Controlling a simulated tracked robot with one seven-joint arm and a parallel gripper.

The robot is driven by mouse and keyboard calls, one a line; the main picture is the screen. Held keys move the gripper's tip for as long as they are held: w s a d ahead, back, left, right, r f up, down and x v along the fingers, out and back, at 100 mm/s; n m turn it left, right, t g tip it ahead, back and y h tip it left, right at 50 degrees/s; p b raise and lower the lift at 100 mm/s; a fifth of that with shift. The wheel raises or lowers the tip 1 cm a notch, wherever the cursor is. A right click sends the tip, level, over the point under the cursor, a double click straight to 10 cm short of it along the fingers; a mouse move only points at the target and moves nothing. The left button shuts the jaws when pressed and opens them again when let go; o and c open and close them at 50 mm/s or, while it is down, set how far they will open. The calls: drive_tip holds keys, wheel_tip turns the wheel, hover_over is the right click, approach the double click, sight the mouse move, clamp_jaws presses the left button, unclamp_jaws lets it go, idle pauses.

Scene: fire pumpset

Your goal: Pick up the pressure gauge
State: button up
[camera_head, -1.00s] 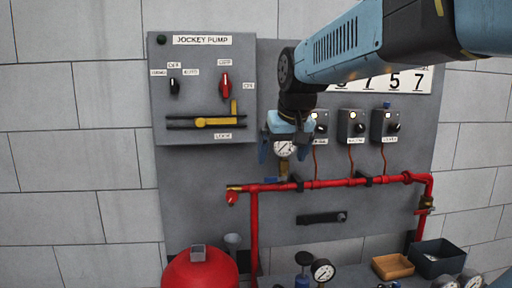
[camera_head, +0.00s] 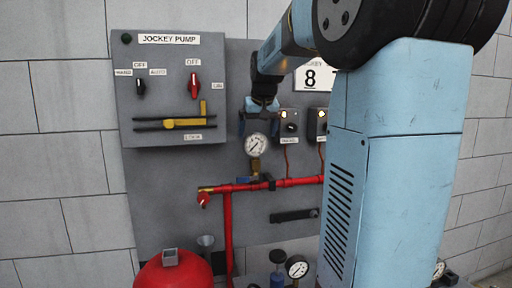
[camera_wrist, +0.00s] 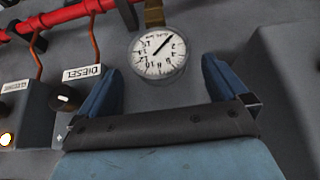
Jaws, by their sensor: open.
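The pressure gauge (camera_head: 257,146) has a round white dial and stands on a brass fitting above the red pipe, in front of the grey panel. It also shows in the wrist view (camera_wrist: 158,52), upside down, with its brass stem at the top. My gripper (camera_head: 259,118) is just above the gauge in the head view. In the wrist view my gripper's two blue fingers (camera_wrist: 162,88) are spread apart and empty. The dial lies between and beyond the fingertips, and I see no contact with it.
Switch boxes (camera_head: 289,127) sit to the right. The jockey pump box (camera_head: 170,90) is at left. Another gauge (camera_head: 297,267) stands lower down. My arm hides the panel's right side.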

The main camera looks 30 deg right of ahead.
sight(255, 145)
drive_tip(key=shift+w+x, duration=0.25)
drive_tip(key=shift+x, duration=3.65)
drive_tip(key=shift+d+r, duration=0.15)
drive_tip(key=shift+r, duration=0.05)
drive_tip(key=shift+c, duration=0.4)
drive_tip(key=c, duration=0.9)
